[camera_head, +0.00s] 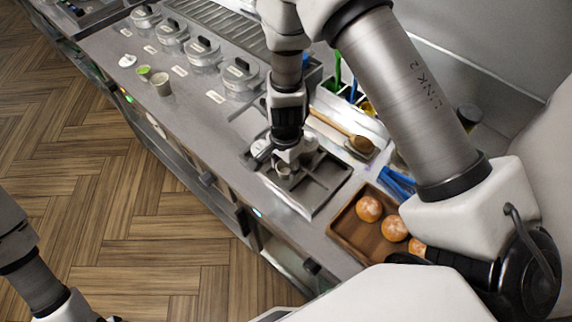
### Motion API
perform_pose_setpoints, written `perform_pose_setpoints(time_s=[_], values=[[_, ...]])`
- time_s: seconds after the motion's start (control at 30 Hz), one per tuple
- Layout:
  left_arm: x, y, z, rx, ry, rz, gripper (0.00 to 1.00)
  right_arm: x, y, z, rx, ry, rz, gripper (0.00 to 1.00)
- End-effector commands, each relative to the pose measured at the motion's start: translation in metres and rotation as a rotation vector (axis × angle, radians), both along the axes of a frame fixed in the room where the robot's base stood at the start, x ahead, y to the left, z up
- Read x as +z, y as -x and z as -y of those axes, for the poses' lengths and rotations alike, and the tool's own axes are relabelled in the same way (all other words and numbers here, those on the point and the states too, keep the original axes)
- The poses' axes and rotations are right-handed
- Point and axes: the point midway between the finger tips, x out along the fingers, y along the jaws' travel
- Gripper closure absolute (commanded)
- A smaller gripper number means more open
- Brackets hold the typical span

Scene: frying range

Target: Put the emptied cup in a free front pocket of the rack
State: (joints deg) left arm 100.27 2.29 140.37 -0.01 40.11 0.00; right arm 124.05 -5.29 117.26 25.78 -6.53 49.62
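My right gripper (284,162) points down over the near left part of the rack, a grey metal tray (327,187) with dividers that form pockets. A small pale grey cup (284,170) shows right at its fingertips, in or just above a near pocket. Whether the fingers press on the cup or stand apart from it is too small to tell. The gripper and wrist hide the back left of the rack. The pockets that show on the right look empty. My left arm comes in at the lower left corner; its gripper is out of the picture.
A wooden tray (345,238) with orange-brown round buns (369,208) stands right of the rack. Blue tongs (397,184) lie behind it.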

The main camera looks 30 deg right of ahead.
Motion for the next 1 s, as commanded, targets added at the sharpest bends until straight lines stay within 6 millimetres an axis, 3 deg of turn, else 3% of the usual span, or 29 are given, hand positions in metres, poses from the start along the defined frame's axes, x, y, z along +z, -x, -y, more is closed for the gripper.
perform_pose_setpoints(time_s=[0.5,1.0], values=[[0.003,0.000,0.000,0.000,0.000,0.000,0.60,0.009,0.000,0.000,0.001,-0.001,0.000,0.28],[-0.011,0.000,0.000,0.000,0.000,0.000,0.60,0.114,0.002,0.000,0.002,0.001,0.001,0.28]])
